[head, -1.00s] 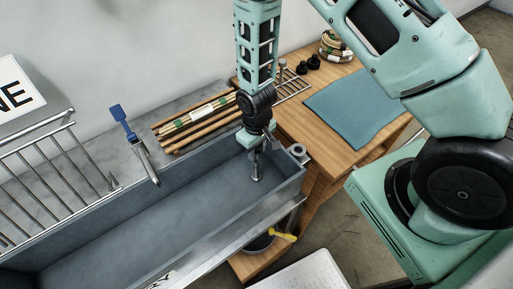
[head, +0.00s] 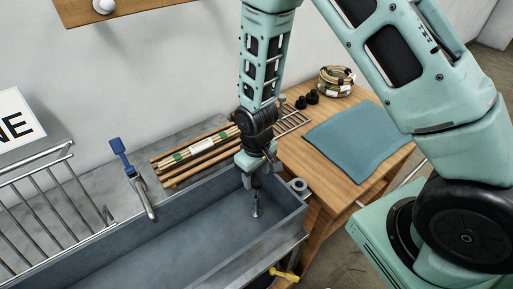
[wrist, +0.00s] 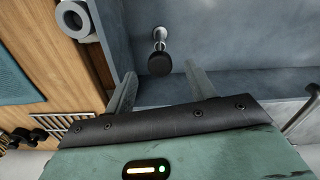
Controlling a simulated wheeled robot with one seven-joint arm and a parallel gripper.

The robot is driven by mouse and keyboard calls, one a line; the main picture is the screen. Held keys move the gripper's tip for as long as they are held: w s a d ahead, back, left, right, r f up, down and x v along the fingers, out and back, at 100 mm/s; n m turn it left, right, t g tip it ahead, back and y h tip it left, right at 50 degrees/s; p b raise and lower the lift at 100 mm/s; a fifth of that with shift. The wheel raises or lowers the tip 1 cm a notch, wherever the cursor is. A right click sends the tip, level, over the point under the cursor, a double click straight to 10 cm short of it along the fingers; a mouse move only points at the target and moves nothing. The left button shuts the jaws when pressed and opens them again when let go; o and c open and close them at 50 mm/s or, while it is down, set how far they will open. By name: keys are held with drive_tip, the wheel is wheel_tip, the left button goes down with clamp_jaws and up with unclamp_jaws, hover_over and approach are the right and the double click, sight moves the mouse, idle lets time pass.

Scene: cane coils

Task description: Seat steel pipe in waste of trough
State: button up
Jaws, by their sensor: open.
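The grey trough (head: 165,255) runs along the wall side. The steel pipe (head: 256,207) stands in its right end, with its lower end at the trough floor. The wrist view shows the pipe (wrist: 159,38) with a dark round top facing the camera. The waste is hidden beneath it, so I cannot tell how deep it sits. My gripper (head: 257,180) is just above the pipe. In the wrist view my gripper (wrist: 160,92) is open, its fingers apart with nothing held. The dark top shows between and beyond the fingertips.
A wooden bench (head: 312,150) with a blue mat (head: 355,140) adjoins the trough on the right. A ring-shaped fitting (head: 298,187) sits at the trough's right corner. A metal rack (head: 45,200) stands left.

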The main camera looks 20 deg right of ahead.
wheel_tip(320, 180, up, 12)
drive_tip(key=b, duration=0.1)
drive_tip(key=shift+r+b, duration=0.15)
drive_tip(key=shift+b, duration=0.2)
idle(0.4)
